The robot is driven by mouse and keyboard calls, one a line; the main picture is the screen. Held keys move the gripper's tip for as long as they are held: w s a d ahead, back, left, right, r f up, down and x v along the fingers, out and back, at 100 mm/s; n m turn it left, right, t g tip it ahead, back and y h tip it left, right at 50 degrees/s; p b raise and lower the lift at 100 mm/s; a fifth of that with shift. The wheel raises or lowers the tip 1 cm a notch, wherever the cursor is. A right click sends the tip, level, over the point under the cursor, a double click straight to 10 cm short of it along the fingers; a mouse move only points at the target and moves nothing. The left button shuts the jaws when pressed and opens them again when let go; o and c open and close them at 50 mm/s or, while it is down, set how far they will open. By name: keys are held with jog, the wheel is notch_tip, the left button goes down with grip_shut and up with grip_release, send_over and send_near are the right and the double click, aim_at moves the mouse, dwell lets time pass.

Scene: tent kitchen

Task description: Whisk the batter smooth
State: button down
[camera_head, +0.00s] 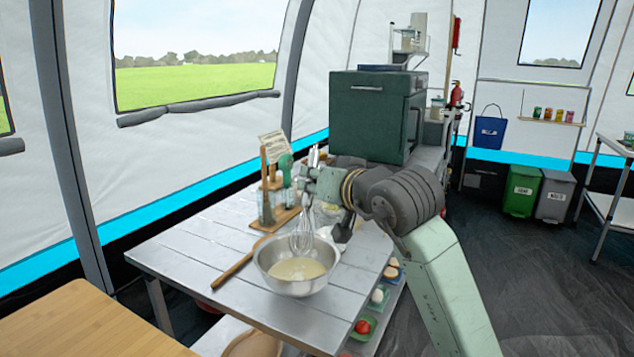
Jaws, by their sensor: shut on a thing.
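A steel mixing bowl (297,268) with pale yellow batter (298,269) in it stands on the slatted metal table (196,250), near its front right. A wire whisk (302,236) hangs upright over the back part of the bowl, its wires down. I cannot tell whether the wires touch the batter. My gripper (306,184) is above and behind the bowl, shut on the whisk's handle. The fingers are small in this view and partly hide the handle.
A wooden spoon (238,265) lies left of the bowl, close to it. Behind are a wooden board (272,222) with bottles and a recipe card (273,146). A dark green oven (374,115) stands at the back. The table's front left is clear.

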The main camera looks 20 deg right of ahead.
aim_at(309, 206)
jog(key=shift+s+a+f+b, duration=0.2)
jog(key=shift+a+f+b, duration=0.05)
jog(key=shift+f+b, duration=0.6)
jog(key=shift+s+a+f+b, duration=0.25)
jog(key=shift+f+b, duration=0.45)
jog(key=shift+b, duration=0.2)
jog(key=shift+s+a+f+b, duration=0.15)
jog(key=shift+a+f+b, duration=0.1)
jog(key=shift+f+b, duration=0.6)
jog(key=shift+r, duration=0.15)
